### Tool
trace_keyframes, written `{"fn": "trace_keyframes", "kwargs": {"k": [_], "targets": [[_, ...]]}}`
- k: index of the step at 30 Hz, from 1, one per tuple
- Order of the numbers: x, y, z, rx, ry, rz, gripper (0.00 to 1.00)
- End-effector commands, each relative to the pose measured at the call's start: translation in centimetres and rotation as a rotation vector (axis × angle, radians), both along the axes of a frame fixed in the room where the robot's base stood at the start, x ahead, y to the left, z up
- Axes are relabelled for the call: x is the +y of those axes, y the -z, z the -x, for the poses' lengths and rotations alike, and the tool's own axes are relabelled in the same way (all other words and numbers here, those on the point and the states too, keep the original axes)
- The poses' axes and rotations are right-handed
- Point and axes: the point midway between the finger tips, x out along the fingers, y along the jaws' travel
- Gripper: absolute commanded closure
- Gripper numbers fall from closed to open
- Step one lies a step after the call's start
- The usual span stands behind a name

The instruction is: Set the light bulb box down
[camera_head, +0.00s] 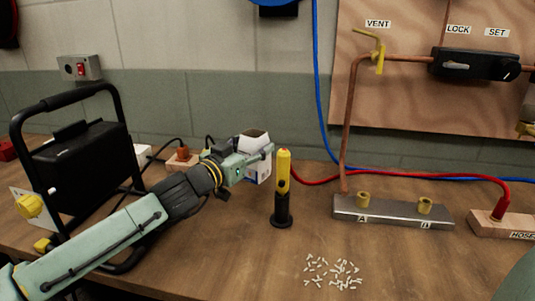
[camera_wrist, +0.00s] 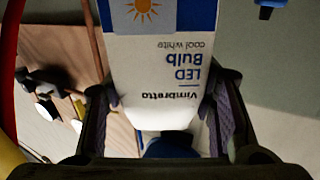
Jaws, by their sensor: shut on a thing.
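The light bulb box (camera_head: 259,171) is a small white and blue carton beyond the gripper in the head view. In the wrist view the box (camera_wrist: 165,75) fills the middle, its printed label upside down, reading "Vimbretta LED Bulb cool white". My gripper (camera_head: 262,156) is shut on the box, with one finger pad on each side of it in the wrist view (camera_wrist: 168,122). In the head view the gripper hides part of the box. I cannot tell whether the box's bottom touches the bench.
A yellow and black upright tool (camera_head: 283,188) stands just right of the gripper. White bits (camera_head: 332,272) lie scattered in front. A metal block with brass fittings (camera_head: 392,211) is to the right, a black framed unit (camera_head: 75,150) to the left. Bench (camera_head: 230,260) at front centre is clear.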

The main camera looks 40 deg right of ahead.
Motion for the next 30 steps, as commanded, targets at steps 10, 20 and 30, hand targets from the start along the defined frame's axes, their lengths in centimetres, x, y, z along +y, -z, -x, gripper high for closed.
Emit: {"fn": "trace_keyframes", "kwargs": {"k": [10, 20, 30], "targets": [[-4.5, 0.3, -0.7, 0.0, 0.001, 0.0, 0.77], [-4.8, 3.9, -0.8, 0.001, 0.0, 0.0, 0.77], [-4.8, 4.3, -0.8, 0.001, 0.0, 0.0, 0.77]]}}
